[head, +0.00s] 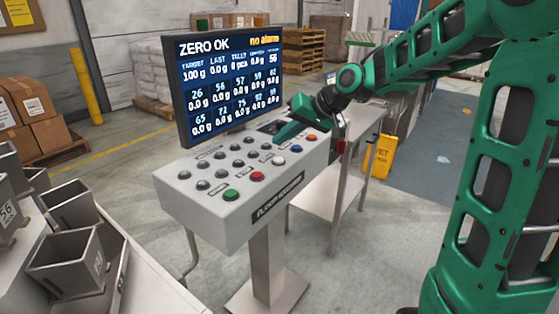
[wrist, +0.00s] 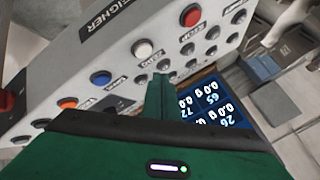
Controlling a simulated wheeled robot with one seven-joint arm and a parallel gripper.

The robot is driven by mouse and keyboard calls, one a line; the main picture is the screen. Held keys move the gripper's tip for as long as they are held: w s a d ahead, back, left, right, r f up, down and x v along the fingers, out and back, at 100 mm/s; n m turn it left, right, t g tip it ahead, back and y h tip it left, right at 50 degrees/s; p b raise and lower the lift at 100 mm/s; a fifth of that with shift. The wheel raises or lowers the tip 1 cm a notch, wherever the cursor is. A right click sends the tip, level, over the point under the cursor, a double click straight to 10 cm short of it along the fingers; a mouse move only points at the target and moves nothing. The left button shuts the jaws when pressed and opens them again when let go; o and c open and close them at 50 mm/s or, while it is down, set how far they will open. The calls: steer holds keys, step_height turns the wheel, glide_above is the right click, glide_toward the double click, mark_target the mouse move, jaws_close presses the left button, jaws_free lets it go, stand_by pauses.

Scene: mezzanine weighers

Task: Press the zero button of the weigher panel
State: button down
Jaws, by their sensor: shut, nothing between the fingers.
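The weigher panel (head: 205,200) is a grey sloped box on a pedestal, with rows of buttons. The white button (head: 278,160) shows large in the wrist view (wrist: 143,48), and the small label beside it appears to read zero. My green gripper (head: 279,137) is shut and empty. Its fingertips (wrist: 164,80) are over the panel, on the screen side of the white button and apart from it in both views. Their height above the panel is hard to tell. The screen (head: 225,85) reads "ZERO OK" and "no alarm".
Blue (head: 296,149), orange (head: 311,138), red (head: 257,176) and green (head: 230,195) buttons share the front row, with several dark buttons behind. A red knob (head: 340,146) is on the panel's right side. Metal bins (head: 68,262) stand at the left.

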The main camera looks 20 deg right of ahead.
steer(key=shift+r, duration=1.05)
steer(key=s+d+f+m+g+h, duration=0.1)
steer(key=s+d+f+h, duration=0.2)
steer(key=s+d, duration=0.4)
steer(key=s+d+f+m+g+h, duration=0.25)
steer(key=s+d, duration=0.25)
steer(key=s, duration=0.5)
steer(key=s+d+f+m+g, duration=0.1)
steer(key=s+d+f, duration=0.1)
steer(key=s, duration=0.8)
steer(key=s+d+f+m+g, duration=0.1)
steer(key=s+d+f+g, duration=0.1)
steer(key=s, duration=0.9)
steer(key=shift+s+d+f, duration=0.15)
steer(key=shift+d+f, duration=0.45)
steer(key=shift+f, duration=0.35)
steer(key=shift+h, duration=0.25)
